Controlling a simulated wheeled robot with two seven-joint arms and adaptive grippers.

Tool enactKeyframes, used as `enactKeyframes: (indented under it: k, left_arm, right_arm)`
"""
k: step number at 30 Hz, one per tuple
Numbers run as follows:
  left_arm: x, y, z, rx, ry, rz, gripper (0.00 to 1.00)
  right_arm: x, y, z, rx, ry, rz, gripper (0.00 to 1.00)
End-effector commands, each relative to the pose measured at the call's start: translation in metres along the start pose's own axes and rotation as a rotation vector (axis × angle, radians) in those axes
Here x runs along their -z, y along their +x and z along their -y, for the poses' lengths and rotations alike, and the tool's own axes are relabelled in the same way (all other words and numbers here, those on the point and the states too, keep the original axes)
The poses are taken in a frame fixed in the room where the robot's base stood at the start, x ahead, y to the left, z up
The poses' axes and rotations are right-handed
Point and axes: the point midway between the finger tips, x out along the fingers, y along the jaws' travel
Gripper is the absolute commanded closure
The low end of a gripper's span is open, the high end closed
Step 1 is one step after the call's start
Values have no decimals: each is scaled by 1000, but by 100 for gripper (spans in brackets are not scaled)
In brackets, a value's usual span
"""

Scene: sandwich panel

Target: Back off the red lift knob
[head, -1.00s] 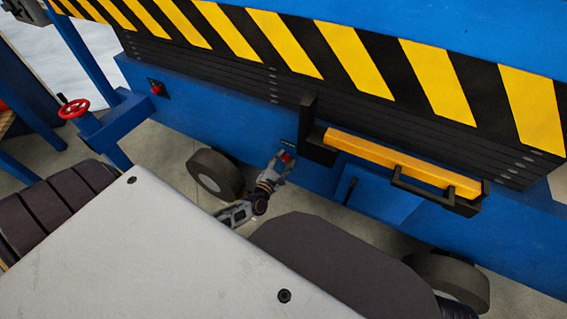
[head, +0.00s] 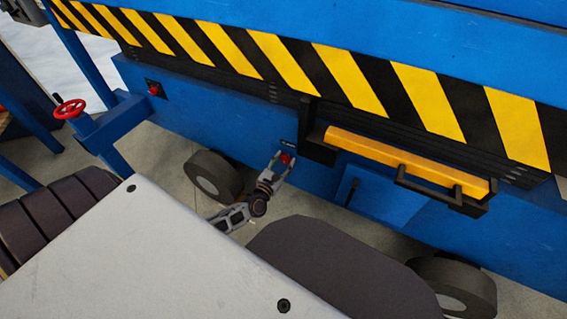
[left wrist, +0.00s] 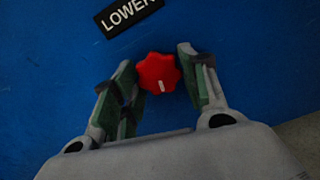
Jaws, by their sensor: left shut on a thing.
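The red lobed knob (left wrist: 158,73) sits on the blue lift base, just below a black label reading LOWER (left wrist: 132,14). A white mark on the knob points to the lower side in the left wrist view. In the head view the knob (head: 286,158) is a small red spot at the tip of my left gripper. My left gripper (left wrist: 160,80) is shut on the knob, with one finger on each side of it. My right gripper is not in view.
A striped yellow and black skirt (head: 330,75) hangs on the blue lift above. A yellow bar with a black handle (head: 410,160) juts out right of the knob. A red button (head: 154,89) and a red handwheel (head: 70,108) stand left. Wheels (head: 213,176) show below.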

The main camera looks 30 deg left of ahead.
Motion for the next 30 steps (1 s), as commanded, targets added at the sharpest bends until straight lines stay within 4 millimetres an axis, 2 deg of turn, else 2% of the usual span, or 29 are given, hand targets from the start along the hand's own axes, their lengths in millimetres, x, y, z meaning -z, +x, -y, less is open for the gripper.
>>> enactKeyframes:
  k: [3, 4, 9, 22, 30]
  left_arm:
    - [2, -1, -1, 0, 1, -4, 80]
    - [2, -1, -1, 0, 1, -4, 55]
    - [2, -1, 0, 0, 2, -3, 36]
    - [1, -2, 0, 0, 2, -2, 36]
    - [1, -16, 0, 0, 2, -2, 36]
  right_arm:
    - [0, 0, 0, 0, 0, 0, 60]
    - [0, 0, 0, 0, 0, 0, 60]
    - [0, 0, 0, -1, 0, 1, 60]
    - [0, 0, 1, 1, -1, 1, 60]
    - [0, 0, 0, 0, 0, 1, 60]
